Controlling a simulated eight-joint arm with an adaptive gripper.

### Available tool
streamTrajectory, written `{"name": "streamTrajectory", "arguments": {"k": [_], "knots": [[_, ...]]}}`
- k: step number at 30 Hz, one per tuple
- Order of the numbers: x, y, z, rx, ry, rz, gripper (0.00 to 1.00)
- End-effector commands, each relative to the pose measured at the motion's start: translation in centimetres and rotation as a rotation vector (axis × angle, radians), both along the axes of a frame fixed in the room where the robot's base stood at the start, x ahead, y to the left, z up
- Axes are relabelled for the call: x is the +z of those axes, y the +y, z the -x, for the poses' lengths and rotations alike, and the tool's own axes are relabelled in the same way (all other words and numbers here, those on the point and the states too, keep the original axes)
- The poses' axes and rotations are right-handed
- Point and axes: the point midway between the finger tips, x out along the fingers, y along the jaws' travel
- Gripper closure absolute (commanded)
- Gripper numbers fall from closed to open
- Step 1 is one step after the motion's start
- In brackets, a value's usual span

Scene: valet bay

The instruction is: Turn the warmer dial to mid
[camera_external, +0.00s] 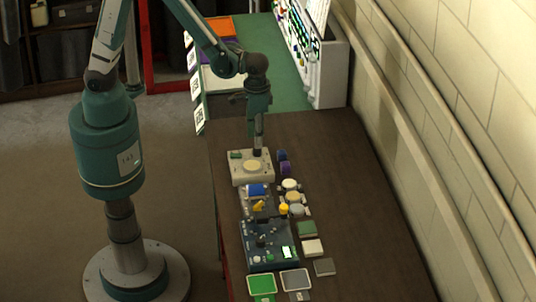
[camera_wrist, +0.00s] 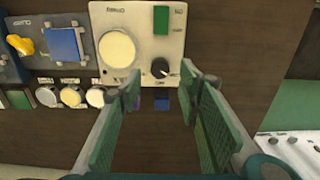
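The black dial (camera_wrist: 161,68) sits on a cream panel (camera_wrist: 180,45) in the wrist view, beside a large pale round disc (camera_wrist: 117,49) and below a green rectangle (camera_wrist: 161,20). A light mark on the dial points toward its lower right; the panel's lettering is too small to read surely. My gripper (camera_wrist: 166,88) is open and empty, its green-padded fingers on either side of the dial's line, seemingly short of it. In the external view my gripper (camera_external: 258,151) points down at the far edge of the cream panel (camera_external: 240,177); the dial is hidden there.
A panel with a blue block (camera_external: 257,190) and yellow knob, and a dark blue board (camera_external: 262,250), stand nearer on the brown table. Purple and blue pieces (camera_external: 284,163) lie right of the cream panel. The table's right side (camera_external: 360,220) is clear, beside a brick wall.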

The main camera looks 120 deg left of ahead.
Motion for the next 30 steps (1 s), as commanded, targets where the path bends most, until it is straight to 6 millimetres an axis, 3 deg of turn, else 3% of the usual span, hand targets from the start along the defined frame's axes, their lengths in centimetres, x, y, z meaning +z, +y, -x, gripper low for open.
{"name": "streamTrajectory", "arguments": {"k": [13,29,30], "knots": [[-3.8,0.0,0.0,0.0,0.0,0.0,0.65],[-4.5,0.0,0.0,0.0,0.0,0.0,0.65],[-4.5,0.0,0.0,0.0,0.0,0.0,0.69]]}}
